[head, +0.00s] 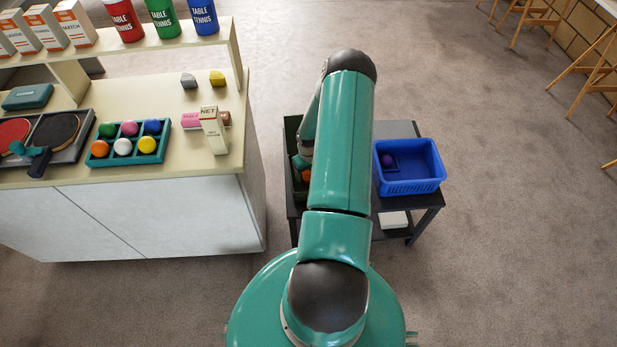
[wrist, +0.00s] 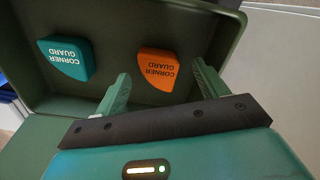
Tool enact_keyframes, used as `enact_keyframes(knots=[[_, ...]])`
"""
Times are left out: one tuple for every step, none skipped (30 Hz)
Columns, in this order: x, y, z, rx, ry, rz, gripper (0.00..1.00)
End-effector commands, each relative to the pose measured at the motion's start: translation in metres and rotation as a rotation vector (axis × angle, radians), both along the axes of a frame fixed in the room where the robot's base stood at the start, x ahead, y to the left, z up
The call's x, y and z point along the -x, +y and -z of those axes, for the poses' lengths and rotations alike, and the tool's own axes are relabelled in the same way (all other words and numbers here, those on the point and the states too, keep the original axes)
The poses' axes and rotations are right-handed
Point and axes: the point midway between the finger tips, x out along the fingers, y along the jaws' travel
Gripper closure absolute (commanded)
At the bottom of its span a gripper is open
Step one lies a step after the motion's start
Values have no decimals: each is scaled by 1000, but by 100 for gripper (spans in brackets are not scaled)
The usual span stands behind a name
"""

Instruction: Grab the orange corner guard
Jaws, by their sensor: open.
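The orange corner guard (wrist: 157,69) lies in a dark green bin (wrist: 185,16), its lettering upside down in the wrist view. A teal corner guard (wrist: 66,58) lies in the same bin to its left, clearly apart from it. My gripper (wrist: 161,70) is open, its two green fingers spread on either side of the orange guard in the picture. Nothing is held between them, and I cannot tell how far above the guard they are. In the head view my arm hides most of the bin (head: 291,128) and the gripper.
A blue basket (head: 425,188) holding a purple ball stands on the dark cart (head: 400,128) right of my arm. The counter (head: 160,186) at left carries a ball tray (head: 160,157), paddles and an upright NET box (head: 213,130). Open carpet lies to the right.

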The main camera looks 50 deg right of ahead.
Motion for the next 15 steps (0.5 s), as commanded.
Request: enact_keyframes(knots=[[2,1,10,-4,1,1,28],[1,1,13,-2,-1,1,28],[1,0,18,-1,-1,1,28],[1,0,21,-1,-1,1,28],[1,0,23,-1,-1,1,28],[1,0,25,1,-2,1,28],[1,0,26,1,-2,1,28],[1,0,26,2,-1,1,28],[1,-1,26,2,-1,1,28],[1,-1,26,2,-1,1,28],[1,-1,26,2,-1,1,28],[1,-1,26,2,-1,1,28],[1,0,26,2,-1,1,28],[1,0,26,2,-1,1,33],[1,0,26,2,-1,1,41]])
